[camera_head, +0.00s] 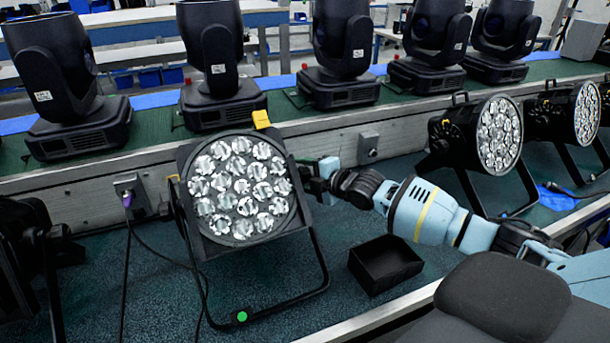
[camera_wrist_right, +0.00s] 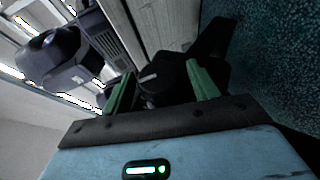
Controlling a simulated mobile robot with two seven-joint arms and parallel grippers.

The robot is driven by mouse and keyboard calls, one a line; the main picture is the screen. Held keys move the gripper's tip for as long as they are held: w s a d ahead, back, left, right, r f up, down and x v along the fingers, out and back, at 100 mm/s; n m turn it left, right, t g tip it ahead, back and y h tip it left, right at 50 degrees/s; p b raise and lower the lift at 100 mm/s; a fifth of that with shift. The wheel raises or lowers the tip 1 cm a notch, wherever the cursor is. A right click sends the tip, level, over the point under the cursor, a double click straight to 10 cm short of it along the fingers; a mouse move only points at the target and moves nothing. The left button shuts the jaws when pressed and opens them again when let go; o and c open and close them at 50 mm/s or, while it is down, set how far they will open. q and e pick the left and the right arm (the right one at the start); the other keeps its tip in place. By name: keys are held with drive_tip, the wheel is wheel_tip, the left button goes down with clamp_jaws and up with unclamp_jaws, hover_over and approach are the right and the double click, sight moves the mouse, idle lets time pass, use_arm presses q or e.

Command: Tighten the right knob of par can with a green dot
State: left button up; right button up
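The par can (camera_head: 240,190) with many round lenses stands on the bench floor in the head view, face toward me. A green dot (camera_head: 241,316) is on the bottom bar of its stand. My right gripper (camera_head: 320,178) is at the par can's right side, where the stand joins the body. In the right wrist view my gripper's two green fingers (camera_wrist_right: 160,85) are apart, with the dark right knob (camera_wrist_right: 165,80) between or just beyond their tips. I cannot tell whether they touch it. The knob is hidden in the head view. My left gripper is not in view.
An empty black bin (camera_head: 385,265) sits below my right forearm. More par cans (camera_head: 499,133) stand to the right, and a dark one (camera_head: 30,250) at the left edge. Moving-head lights (camera_head: 225,65) line the shelf behind. A cable runs from a wall socket (camera_head: 130,195).

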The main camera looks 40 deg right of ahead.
drive_tip(key=c, duration=0.8)
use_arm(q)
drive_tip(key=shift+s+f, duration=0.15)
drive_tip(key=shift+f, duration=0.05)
use_arm(e)
drive_tip(key=shift+c, duration=0.2)
